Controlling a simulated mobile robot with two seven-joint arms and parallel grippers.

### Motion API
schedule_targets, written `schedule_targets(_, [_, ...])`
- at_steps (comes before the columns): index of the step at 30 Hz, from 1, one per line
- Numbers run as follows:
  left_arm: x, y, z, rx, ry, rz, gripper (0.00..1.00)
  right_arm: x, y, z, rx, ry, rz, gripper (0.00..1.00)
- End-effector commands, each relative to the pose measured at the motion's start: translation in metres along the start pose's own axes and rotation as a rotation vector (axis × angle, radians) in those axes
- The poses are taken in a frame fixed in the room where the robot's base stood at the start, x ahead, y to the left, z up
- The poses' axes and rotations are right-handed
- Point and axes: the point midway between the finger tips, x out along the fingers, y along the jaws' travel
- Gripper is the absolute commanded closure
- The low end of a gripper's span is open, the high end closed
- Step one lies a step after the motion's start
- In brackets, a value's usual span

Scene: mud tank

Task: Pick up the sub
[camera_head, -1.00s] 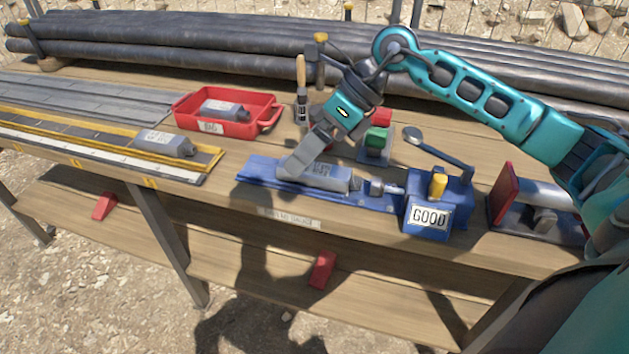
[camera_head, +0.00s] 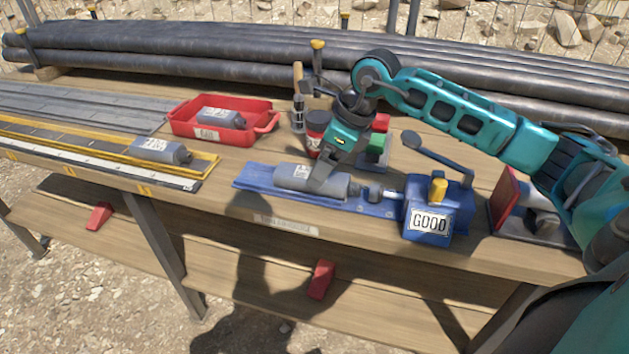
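A grey cylindrical sub (camera_head: 296,176) with a white label lies on its side in the blue gauge fixture (camera_head: 256,178). A second grey sub (camera_head: 160,150) lies at the right end of the yellow-edged rack. A third grey sub (camera_head: 219,116) lies in the red tray. My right gripper (camera_head: 325,185) points down at the right half of the sub in the fixture, with its fingers overlapping it. The far finger is hidden, so I cannot tell whether it grips the sub. My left gripper is out of view.
The fixture's blue block (camera_head: 428,206) reads "GOOD". The red tray (camera_head: 182,123) stands behind left. A red can (camera_head: 317,124), a brush (camera_head: 298,110) and red and green blocks (camera_head: 376,144) stand behind the gripper. Long pipes (camera_head: 180,50) line the back.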

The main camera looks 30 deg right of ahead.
Motion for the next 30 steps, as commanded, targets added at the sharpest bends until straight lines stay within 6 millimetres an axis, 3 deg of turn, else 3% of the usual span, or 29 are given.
schedule_targets(6, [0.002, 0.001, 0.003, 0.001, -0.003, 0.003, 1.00, 0.030, 0.000, 0.002, 0.001, 0.000, 0.002, 0.13])
schedule_targets(14, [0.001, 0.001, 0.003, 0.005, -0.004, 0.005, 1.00, 0.032, 0.000, 0.002, 0.001, 0.000, 0.001, 0.13])
schedule_targets(30, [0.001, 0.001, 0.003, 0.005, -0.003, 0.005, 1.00, 0.032, 0.000, 0.002, 0.001, -0.001, 0.001, 0.63])
